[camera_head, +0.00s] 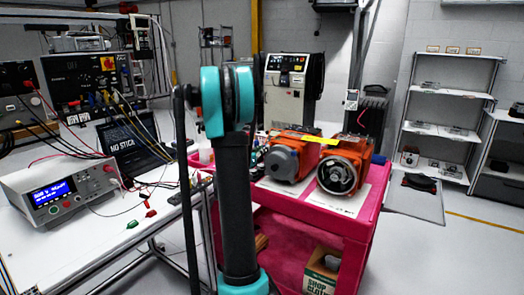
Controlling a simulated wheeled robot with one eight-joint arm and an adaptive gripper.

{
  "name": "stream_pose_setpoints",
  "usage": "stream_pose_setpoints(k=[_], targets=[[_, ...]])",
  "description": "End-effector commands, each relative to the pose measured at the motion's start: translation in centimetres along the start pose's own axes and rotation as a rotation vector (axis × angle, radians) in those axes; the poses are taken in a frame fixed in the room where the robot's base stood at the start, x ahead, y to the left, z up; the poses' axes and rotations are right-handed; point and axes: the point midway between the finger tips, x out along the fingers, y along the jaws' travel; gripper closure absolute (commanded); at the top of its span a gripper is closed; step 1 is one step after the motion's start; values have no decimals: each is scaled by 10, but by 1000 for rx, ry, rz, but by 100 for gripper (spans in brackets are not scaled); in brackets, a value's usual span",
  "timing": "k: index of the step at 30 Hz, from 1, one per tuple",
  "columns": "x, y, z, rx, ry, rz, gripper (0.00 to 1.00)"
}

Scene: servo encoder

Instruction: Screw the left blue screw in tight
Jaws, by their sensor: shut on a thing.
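Two orange servo motors lie on top of the pink cart (330,222), right of my arm. The left motor (284,162) has a grey round end cap facing me. The right motor (341,175) shows a round, metallic open end with a dark rim. A yellow strip (320,140) lies across the top between them. I cannot make out the left blue screw at this size. My teal and black arm rises in front of the cart's left part. My gripper cannot be made out; the arm hides part of the cart top.
A workbench (95,235) on the left bears a power supply (62,190), a laptop (130,137) and loose leads. Small items (256,165) crowd the cart beside my arm. A box (321,272) sits on its lower shelf.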

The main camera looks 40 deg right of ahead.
Motion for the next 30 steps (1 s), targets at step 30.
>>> stream_pose_setpoints(k=[30], targets=[[0, 0, 0, 305, 0, 0, 61]])
